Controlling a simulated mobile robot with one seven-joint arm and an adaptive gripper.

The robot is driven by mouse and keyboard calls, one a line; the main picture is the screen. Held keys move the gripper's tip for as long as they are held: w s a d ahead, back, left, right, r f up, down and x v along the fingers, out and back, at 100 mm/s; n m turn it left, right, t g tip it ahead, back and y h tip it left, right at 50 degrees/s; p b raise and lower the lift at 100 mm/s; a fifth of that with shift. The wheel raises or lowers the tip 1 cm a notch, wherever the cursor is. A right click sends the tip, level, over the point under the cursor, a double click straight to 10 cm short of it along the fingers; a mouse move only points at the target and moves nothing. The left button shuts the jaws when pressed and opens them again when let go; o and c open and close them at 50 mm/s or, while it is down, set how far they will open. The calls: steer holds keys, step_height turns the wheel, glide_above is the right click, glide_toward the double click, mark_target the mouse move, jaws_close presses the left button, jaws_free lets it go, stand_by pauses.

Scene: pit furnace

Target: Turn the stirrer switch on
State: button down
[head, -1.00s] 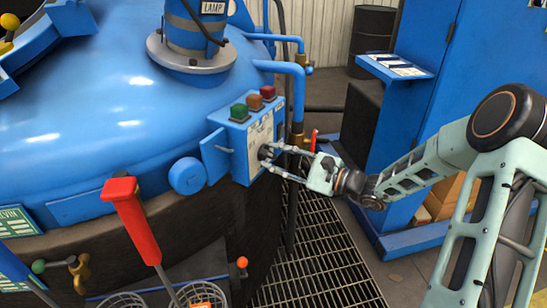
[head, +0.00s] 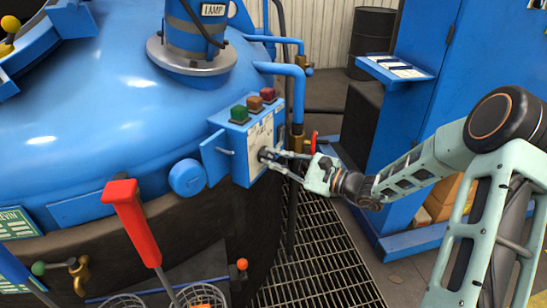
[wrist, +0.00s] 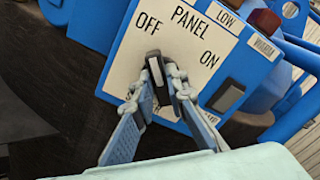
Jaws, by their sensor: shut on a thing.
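The stirrer switch (wrist: 174,84) is a small dark knob on a pale panel face (wrist: 132,62) between the printed words OFF, to its left, and ON, to its right. My gripper (wrist: 168,76) is shut on the knob, with one fingertip on each side of it. The fingertips cover part of the knob, so its exact setting is hard to tell. In the head view my gripper (head: 268,156) reaches from the right to the front of the blue control box (head: 238,158), and the knob is mostly hidden by the fingers.
A black switch (wrist: 226,95) sits right of the knob. Green (head: 239,113), orange (head: 254,103) and red (head: 268,94) buttons top the box, and an open blue door (head: 216,157) stands at its left.

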steer(key=shift+r, duration=0.1)
steer(key=m+p, duration=0.4)
steer(key=shift+r, duration=0.2)
steer(key=m+p, duration=0.6)
steer(key=m, duration=0.1)
steer(key=m+p, duration=0.2)
steer(key=shift+w+d+f+m, duration=0.1)
steer(key=shift+w+m, duration=0.05)
steer(key=shift+m, duration=0.25)
steer(key=shift+f+m+p, duration=0.2)
steer(key=shift+m+p, duration=0.95)
steer(key=shift+m, duration=0.75)
steer(key=c, duration=1.9)
jaws_free()
steer(key=shift+c, duration=0.2)
